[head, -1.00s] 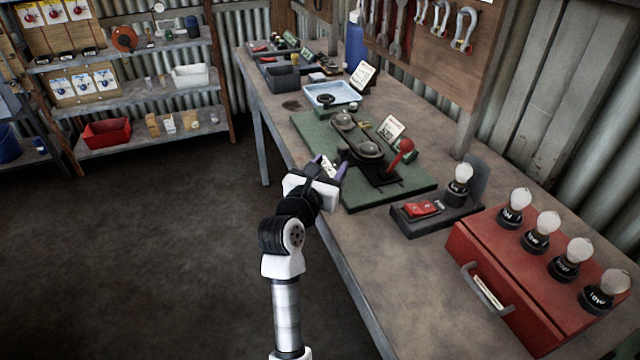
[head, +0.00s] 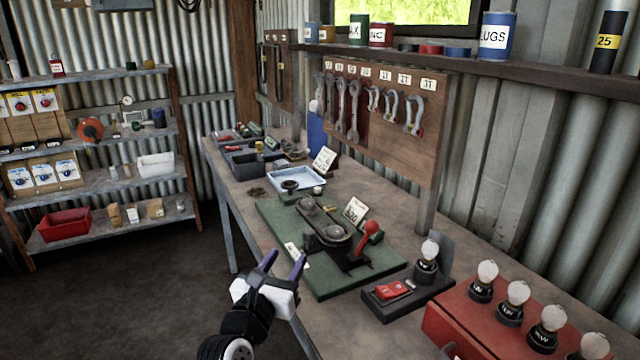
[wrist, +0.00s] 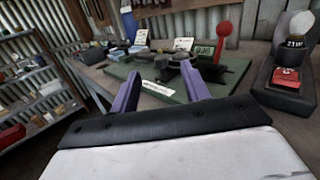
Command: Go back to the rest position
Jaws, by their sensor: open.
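My gripper (head: 284,262) is open, with its two purple fingers apart and nothing between them. In the head view it is at the front edge of the workbench (head: 330,338), just left of the green board (head: 330,279). In the wrist view the fingers (wrist: 160,92) point toward the same green board (wrist: 150,70). The board carries a dark metal fixture with two round pulleys (head: 322,222) and a red-knobbed lever (head: 371,229). A white label lies at its near left edge.
Right of the board are a lamp base with a red switch (head: 394,290) and a red box (head: 440,325) topped with several bulbs. A blue tray (head: 296,179) and dark bins stand farther back. A shelf unit (head: 100,186) is at left. The floor (head: 130,300) between is clear.

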